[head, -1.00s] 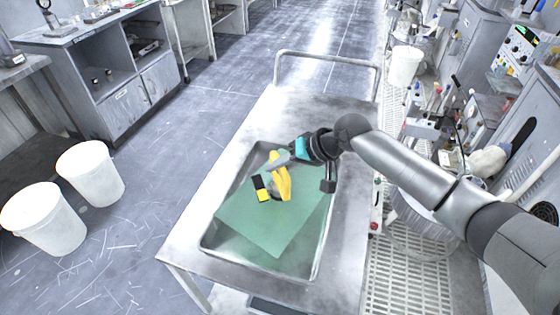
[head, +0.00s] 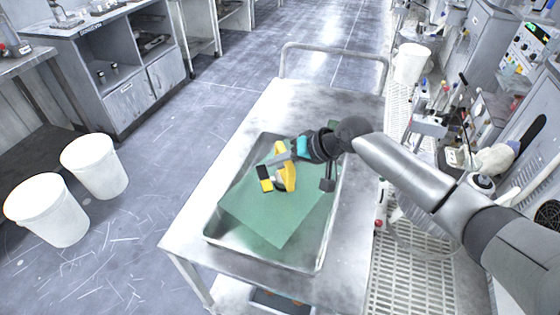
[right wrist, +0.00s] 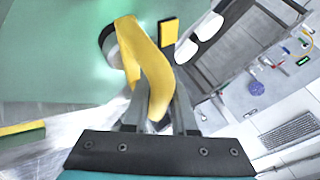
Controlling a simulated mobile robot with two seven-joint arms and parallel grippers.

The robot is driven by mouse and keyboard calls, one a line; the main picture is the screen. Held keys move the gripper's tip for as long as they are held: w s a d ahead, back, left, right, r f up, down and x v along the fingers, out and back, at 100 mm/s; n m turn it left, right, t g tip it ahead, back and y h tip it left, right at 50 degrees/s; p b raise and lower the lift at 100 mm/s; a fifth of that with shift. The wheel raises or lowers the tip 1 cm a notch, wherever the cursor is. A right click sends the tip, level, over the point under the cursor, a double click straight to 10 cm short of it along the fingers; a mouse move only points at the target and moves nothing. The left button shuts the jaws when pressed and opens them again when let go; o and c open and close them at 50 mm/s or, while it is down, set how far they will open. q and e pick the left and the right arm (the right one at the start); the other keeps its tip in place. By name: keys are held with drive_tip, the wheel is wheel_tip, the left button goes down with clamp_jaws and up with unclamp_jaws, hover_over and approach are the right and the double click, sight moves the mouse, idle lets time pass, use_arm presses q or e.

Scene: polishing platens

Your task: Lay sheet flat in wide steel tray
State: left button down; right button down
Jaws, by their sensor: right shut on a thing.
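A flat green sheet (head: 265,222) shows over the wide steel tray (head: 262,260), turned at an angle to its sides. Its left corner covers part of the tray's left rim. I cannot tell how much of it touches the tray. A yellow handle (head: 288,170) with a dark round pad stands on the sheet. My right gripper (head: 283,159) is shut on this handle. In the right wrist view, the handle (right wrist: 148,75) sits between the fingers of the gripper (right wrist: 152,112), with the green sheet (right wrist: 45,60) behind. My left gripper is out of view.
The tray stands on a steel cart (head: 300,105) with a rail at its far end. A yellow and black block (head: 265,178) is beside the handle. Two white bins (head: 47,210) stand on the floor at left. Cluttered equipment lines the right side.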

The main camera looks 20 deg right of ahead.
sight(283, 175)
drive_tip(key=shift+s+d+f+h, duration=0.15)
drive_tip(key=shift+s+d+f, duration=0.15)
drive_tip(key=shift+f, duration=0.35)
drive_tip(key=shift+s+d+f+h, duration=0.15)
drive_tip(key=shift+d+f, duration=0.2)
drive_tip(key=shift+f, duration=0.3)
drive_tip(key=c, duration=0.9)
unclamp_jaws()
drive_tip(key=shift+d, duration=0.1)
drive_tip(key=shift+o, duration=0.7)
drive_tip(key=shift+s+f+g, duration=0.2)
drive_tip(key=shift+f+g, duration=0.1)
drive_tip(key=shift+f, duration=0.05)
drive_tip(key=shift+o, duration=0.5)
drive_tip(key=shift+r, duration=0.1)
drive_tip(key=w+a+r+p+v, duration=0.1)
drive_tip(key=p+v, duration=0.1)
drive_tip(key=v, duration=1.4)
drive_tip(key=shift+r, duration=0.1)
